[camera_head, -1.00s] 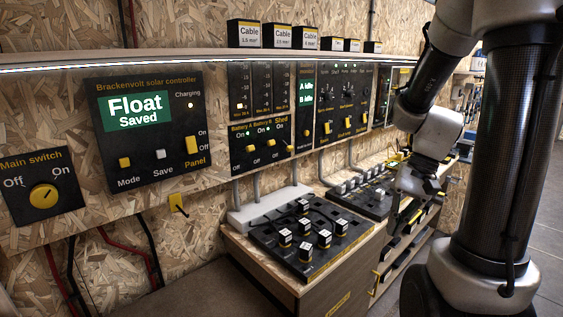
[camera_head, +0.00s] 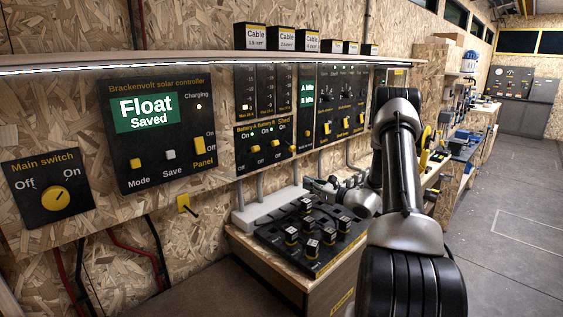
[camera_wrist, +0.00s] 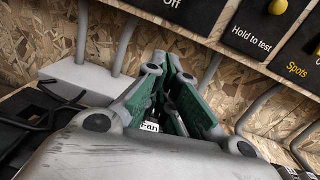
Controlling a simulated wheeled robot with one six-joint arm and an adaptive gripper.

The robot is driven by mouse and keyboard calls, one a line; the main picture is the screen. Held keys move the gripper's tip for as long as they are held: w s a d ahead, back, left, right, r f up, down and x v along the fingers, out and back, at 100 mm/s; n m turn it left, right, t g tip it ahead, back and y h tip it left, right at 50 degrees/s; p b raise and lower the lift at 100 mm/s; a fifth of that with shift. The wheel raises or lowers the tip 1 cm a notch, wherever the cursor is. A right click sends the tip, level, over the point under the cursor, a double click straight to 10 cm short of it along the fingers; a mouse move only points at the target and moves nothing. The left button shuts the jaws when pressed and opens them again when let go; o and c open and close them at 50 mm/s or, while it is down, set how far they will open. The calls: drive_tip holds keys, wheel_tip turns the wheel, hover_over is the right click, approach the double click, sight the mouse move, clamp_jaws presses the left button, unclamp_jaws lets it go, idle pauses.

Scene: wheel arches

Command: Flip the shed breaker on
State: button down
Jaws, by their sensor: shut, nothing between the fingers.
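The shed breaker (camera_head: 291,148) is a small yellow toggle under the Shed label, rightmost on the black breaker panel (camera_head: 243,157). Its on or off position is too small to tell. In the wrist view only the lower edge of a black panel (camera_wrist: 195,18) with an "Off" label shows, and no shed toggle is visible. My gripper (camera_head: 322,186) is below and right of the breaker panel in the head view, partly hidden by my arm. In the wrist view my gripper (camera_wrist: 167,62) is shut and empty, with its green-padded fingers below the panel edge and apart from it.
A black tray (camera_head: 268,240) with several labelled cubes sits on the bench below. A white conduit block (camera_head: 262,212) and grey conduits stand under the panels. A "Hold to test" panel (camera_wrist: 252,42) is to the right. A shelf (camera_head: 200,60) with cable boxes runs above.

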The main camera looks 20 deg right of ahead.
sight(289, 146)
drive_tip(key=shift+w+d+r+m+t+h, duration=0.2)
drive_tip(key=shift+w+d+r+m+t, duration=0.2)
drive_tip(key=shift+r, duration=0.2)
drive_tip(key=shift+w+d+r+m+t+h, duration=0.2)
drive_tip(key=shift+w+r+m+t, duration=0.15)
drive_tip(key=shift+r+m, duration=0.2)
drive_tip(key=shift+w+a, duration=0.1)
drive_tip(key=shift+w, duration=0.05)
drive_tip(key=x, duration=0.9)
drive_tip(key=shift+s+r, duration=0.25)
drive_tip(key=shift+r, duration=0.7)
drive_tip(key=shift+s+r, duration=0.2)
drive_tip(key=shift+r, duration=0.7)
